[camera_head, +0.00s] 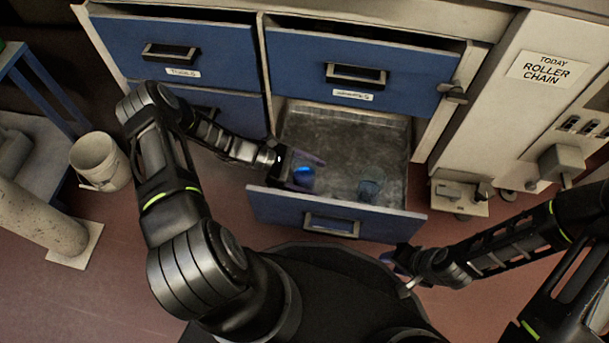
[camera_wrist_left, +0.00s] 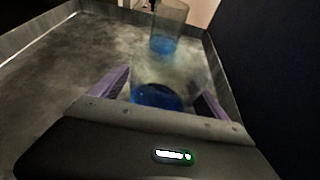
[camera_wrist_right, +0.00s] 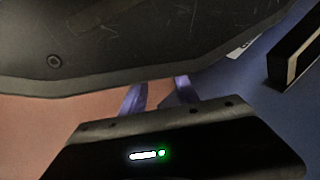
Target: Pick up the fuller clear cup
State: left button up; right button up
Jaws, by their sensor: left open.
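Two clear cups with blue liquid stand in the open lower drawer (camera_head: 380,224). The left cup (camera_head: 304,176) shows strong blue and looks the fuller; the right cup (camera_head: 369,187) looks paler. In the left wrist view the near cup (camera_wrist_left: 158,96) sits between the fingers of my left gripper (camera_wrist_left: 162,83), which are open on either side of it with gaps. Its lower part is hidden by the gripper body. The farther cup (camera_wrist_left: 166,30) is upright with blue only low in it. My right gripper (camera_wrist_right: 162,86) is empty, its fingers apart, outside the drawer.
A white bucket (camera_head: 99,160) stands at the left. A cabinet with a roller chain sign (camera_head: 547,68) is at the right.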

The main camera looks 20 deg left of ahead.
aim_at(313, 159)
dwell(0.4)
pick_arm(q)
jog(key=c, duration=1.6)
jog(key=shift+r, duration=0.2)
jog(key=shift+r+p, duration=2.3)
jog(key=shift+r, duration=2.5)
